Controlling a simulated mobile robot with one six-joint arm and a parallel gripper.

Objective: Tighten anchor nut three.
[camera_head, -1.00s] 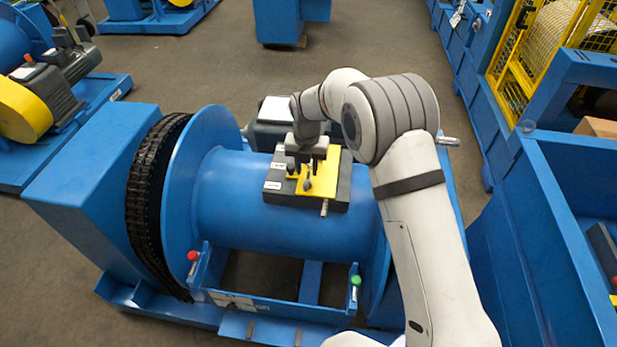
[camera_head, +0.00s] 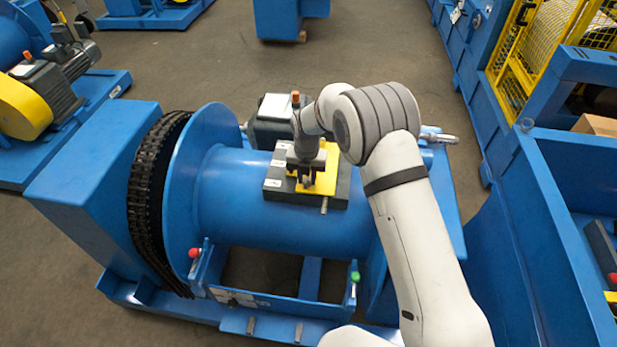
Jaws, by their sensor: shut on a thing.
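A dark block (camera_head: 336,203) with a yellow plate (camera_head: 328,180) sits on top of the large blue drum (camera_head: 240,210). White labels (camera_head: 272,184) run along the block's left edge. A thin metal rod (camera_head: 324,205) sticks out at its front. My gripper (camera_head: 307,182) points down over the yellow plate, shut on a small dark part there. The jaws hide most of that part, and I cannot read the labels or tell which nut it is. Other nuts are too small or too hidden to make out.
A black chain (camera_head: 150,200) wraps the drum's left end beside a blue housing (camera_head: 95,190). A red knob (camera_head: 195,252) and a green knob (camera_head: 355,277) stand on the front frame. A dark motor (camera_head: 272,125) is behind. A blue bin (camera_head: 560,230) stands at the right.

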